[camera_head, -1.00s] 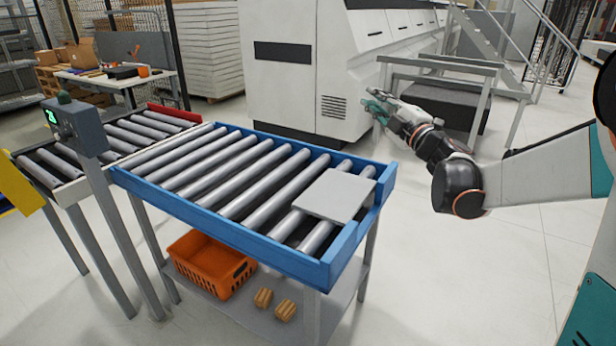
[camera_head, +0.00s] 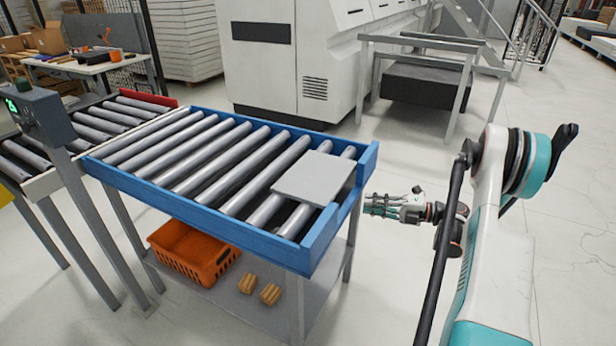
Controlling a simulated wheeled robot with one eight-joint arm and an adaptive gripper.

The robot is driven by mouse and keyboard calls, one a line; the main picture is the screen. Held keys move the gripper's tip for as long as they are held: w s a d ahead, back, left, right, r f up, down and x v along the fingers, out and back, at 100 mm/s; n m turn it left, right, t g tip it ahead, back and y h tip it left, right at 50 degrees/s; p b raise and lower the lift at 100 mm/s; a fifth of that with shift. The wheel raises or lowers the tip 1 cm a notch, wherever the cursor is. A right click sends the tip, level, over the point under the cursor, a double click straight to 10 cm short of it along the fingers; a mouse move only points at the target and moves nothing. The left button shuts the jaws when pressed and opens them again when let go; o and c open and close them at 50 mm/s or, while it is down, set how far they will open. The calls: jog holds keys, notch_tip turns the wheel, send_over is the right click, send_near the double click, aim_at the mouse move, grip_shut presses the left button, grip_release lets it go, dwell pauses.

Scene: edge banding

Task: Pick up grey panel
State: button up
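The grey panel (camera_head: 314,178) is a flat, roughly square board. It lies on the rollers at the right end of the blue-framed roller table (camera_head: 200,205), near the blue end rail. My gripper (camera_head: 368,204) is just right of the table's right end, apart from the panel. It points left toward the table, and its tips are close to or partly behind the blue rail. Its fingers are small in the view, and I cannot tell whether they are open or shut. Nothing is visibly held in it.
The blue rails stand around the rollers. An orange crate (camera_head: 195,252) and wooden blocks (camera_head: 259,288) sit on the shelf below. A control box (camera_head: 38,117) stands on a post at left. A large white machine (camera_head: 290,65) is behind. The floor at right is clear.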

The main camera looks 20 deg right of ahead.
aim_at(333, 199)
jog(key=shift+b+x, duration=2.2)
jog(key=shift+x, duration=4.45)
jog(key=shift+w+a, duration=0.1)
grip_shut()
